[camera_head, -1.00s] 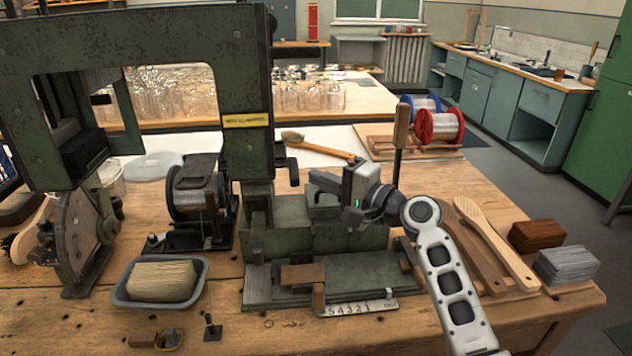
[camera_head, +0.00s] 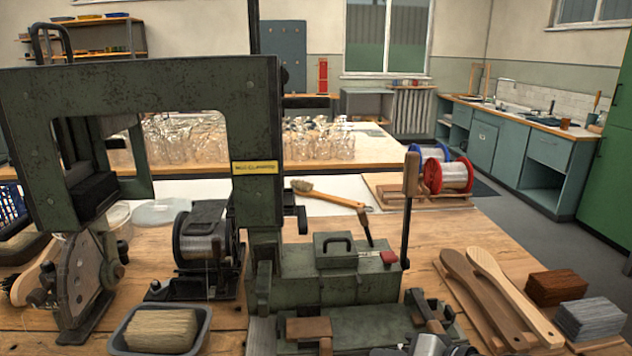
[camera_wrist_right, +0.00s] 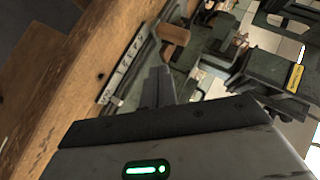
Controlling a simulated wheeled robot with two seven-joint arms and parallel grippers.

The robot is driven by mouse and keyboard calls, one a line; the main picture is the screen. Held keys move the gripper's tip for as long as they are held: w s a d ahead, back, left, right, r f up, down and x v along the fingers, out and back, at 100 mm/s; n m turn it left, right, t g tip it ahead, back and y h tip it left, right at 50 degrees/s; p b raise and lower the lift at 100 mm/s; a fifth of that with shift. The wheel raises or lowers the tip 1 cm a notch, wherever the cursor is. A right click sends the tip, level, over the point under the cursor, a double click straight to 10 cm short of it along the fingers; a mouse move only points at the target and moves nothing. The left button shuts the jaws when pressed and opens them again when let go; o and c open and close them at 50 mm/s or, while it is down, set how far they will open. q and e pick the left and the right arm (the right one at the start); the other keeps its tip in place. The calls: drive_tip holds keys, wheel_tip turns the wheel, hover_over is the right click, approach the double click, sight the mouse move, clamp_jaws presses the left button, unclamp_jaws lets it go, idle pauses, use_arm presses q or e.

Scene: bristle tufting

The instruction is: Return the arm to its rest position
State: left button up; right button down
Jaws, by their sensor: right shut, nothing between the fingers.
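My right gripper (camera_wrist_right: 158,84) is shut and empty in the right wrist view, its fingertips beside the numbered scale plate (camera_wrist_right: 124,66) on the machine's front edge. In the head view part of my right arm (camera_head: 432,342) shows at the bottom edge, low in front of the green tufting machine (camera_head: 335,284); the fingertips cannot be made out there. The machine's yellow label (camera_head: 254,167) also shows in the right wrist view (camera_wrist_right: 295,78). My left gripper is not in view.
Brush handles (camera_head: 505,290) lie on a board to the right, beside brown (camera_head: 556,287) and grey (camera_head: 590,318) bristle blocks. A tray (camera_head: 203,335) of pale bristle stands front left. A lever with a wooden grip (camera_head: 411,175) rises from the machine. Bare tabletop shows behind the handles.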

drive_tip(key=s+d+f+n+g+h, duration=0.25)
drive_tip(key=s+d+f+h, duration=0.2)
drive_tip(key=s, duration=0.65)
drive_tip(key=s+d+f+n+g+h, duration=0.25)
drive_tip(key=s+f+h, duration=0.2)
drive_tip(key=s, duration=0.65)
drive_tip(key=w+a+f+n+t+y, duration=0.1)
drive_tip(key=w+a+f+t+y, duration=0.2)
drive_tip(key=w+a+f+t, duration=0.2)
drive_tip(key=shift+w+a+t, duration=0.4)
drive_tip(key=shift+w+t, duration=0.6)
drive_tip(key=shift+t, duration=0.1)
